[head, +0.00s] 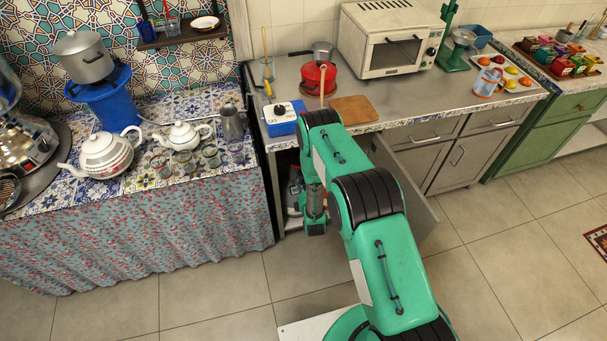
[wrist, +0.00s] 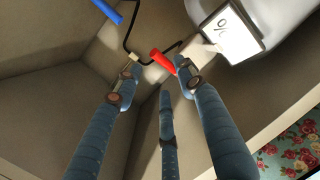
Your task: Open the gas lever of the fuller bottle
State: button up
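In the wrist view, a red lever (wrist: 162,60) lies just beyond my gripper's fingertips, close to the right one. A blue lever (wrist: 107,12) is farther up and left. A white gauge with a percent sign (wrist: 233,30) sits at the upper right, beside a pale rounded bottle (wrist: 285,14) that is cut off by the frame. My gripper (wrist: 157,72) is open, its fingers apart, with nothing visible held between them. Whether a finger touches the red lever cannot be told. In the head view my arm reaches down into the cabinet, and the fingertips are hard to make out.
The cabinet door (head: 427,217) stands open right of my arm. The steel counter (head: 385,98) is above, with a blue-and-white box (head: 283,118) near its left corner. A cloth-fronted table (head: 150,230) stands to the left. A black pipe (wrist: 128,35) runs near the levers.

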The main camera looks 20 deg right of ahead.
jog(key=shift+v, duration=2.55)
grip_shut()
jog(key=d+f+m+t+y+p, duration=0.1)
jog(key=d+m, duration=0.3)
jog(key=m, duration=1.1)
jog(key=d+f+m+t+y+p, duration=0.1)
jog(key=d+m+y, duration=0.2)
jog(key=m, duration=1.2)
jog(key=shift+w+d+f+t, duration=0.3)
jog(key=shift+d, duration=0.15)
